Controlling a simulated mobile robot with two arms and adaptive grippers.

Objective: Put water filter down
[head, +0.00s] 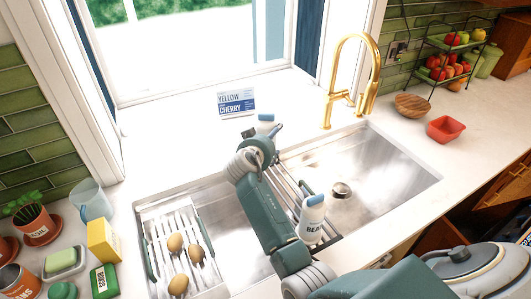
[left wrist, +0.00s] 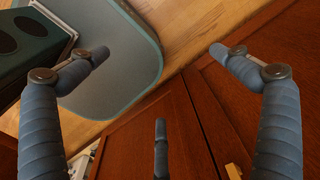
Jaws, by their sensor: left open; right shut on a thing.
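My right arm reaches from the lower right across the sink in the head view. Its gripper (head: 264,138) is shut on a small white thing with a blue top, likely the water filter (head: 266,118), at the sink's back edge. The gripper hides most of it, and I cannot tell whether it touches the counter. My left gripper (left wrist: 160,52) shows only in the left wrist view. It is open and empty, with its fingers spread above a wooden floor and red-brown cabinet fronts.
A Yellow Cherry box (head: 236,101) stands on the back counter. The gold faucet (head: 372,75) rises right of it. Brown egg-like items (head: 175,243) lie at left. The back counter has free room.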

